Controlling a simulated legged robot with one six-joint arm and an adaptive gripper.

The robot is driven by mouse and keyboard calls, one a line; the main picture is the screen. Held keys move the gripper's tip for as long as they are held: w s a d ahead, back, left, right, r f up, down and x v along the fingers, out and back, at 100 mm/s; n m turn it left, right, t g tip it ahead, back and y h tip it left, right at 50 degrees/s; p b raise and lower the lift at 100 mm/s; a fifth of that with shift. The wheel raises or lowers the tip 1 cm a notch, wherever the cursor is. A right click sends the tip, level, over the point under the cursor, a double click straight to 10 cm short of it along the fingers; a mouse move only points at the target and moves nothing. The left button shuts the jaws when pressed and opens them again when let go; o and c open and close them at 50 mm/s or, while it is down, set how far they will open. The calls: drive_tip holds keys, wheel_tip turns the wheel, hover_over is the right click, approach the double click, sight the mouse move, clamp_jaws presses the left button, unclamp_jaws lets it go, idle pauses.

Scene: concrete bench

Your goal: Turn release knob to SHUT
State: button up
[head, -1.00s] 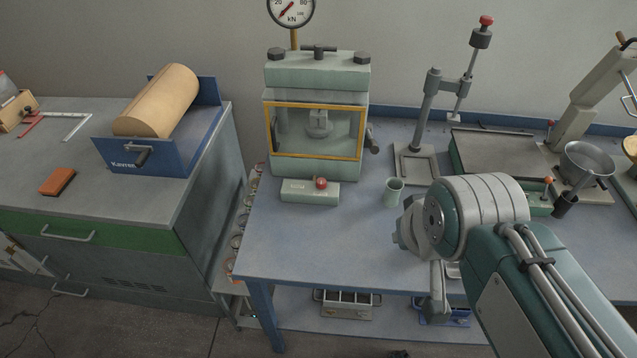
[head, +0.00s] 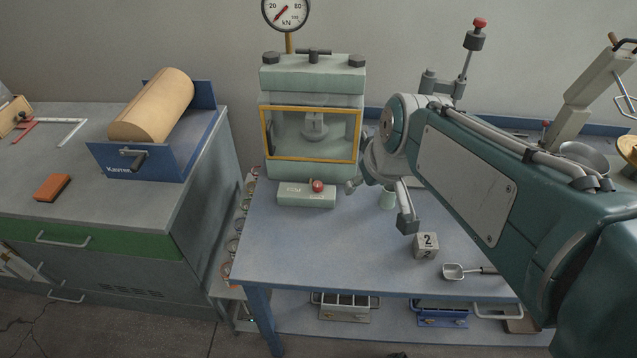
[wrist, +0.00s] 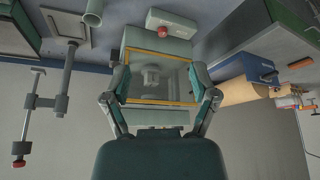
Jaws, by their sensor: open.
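A pale green block (head: 300,194) with a red knob (head: 318,186) on top sits on the blue bench in front of the press (head: 312,82). Its lettering is too small to read, so I cannot tell the knob's setting. The knob also shows beyond my fingers in the upside-down wrist view (wrist: 162,32). My gripper (head: 378,204) is right of the block, above the bench, with its fingers apart and nothing between them. In the wrist view my open fingers (wrist: 160,80) frame the press window.
A cube marked 2 (head: 427,246) and a scoop (head: 455,271) lie on the bench at right. A stand with a red top (head: 476,38) rises behind my arm. The bench's front left is clear.

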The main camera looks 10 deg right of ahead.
drive_tip(key=w+a+f+n, duration=0.2)
drive_tip(key=w+f, duration=0.3)
drive_tip(key=w, duration=0.6)
drive_tip(key=n+g+y, duration=0.1)
drive_tip(key=n, duration=0.1)
approach(318, 184)
drive_tip(key=x, duration=0.9)
drive_tip(key=shift+f, duration=0.2)
clamp_jaws()
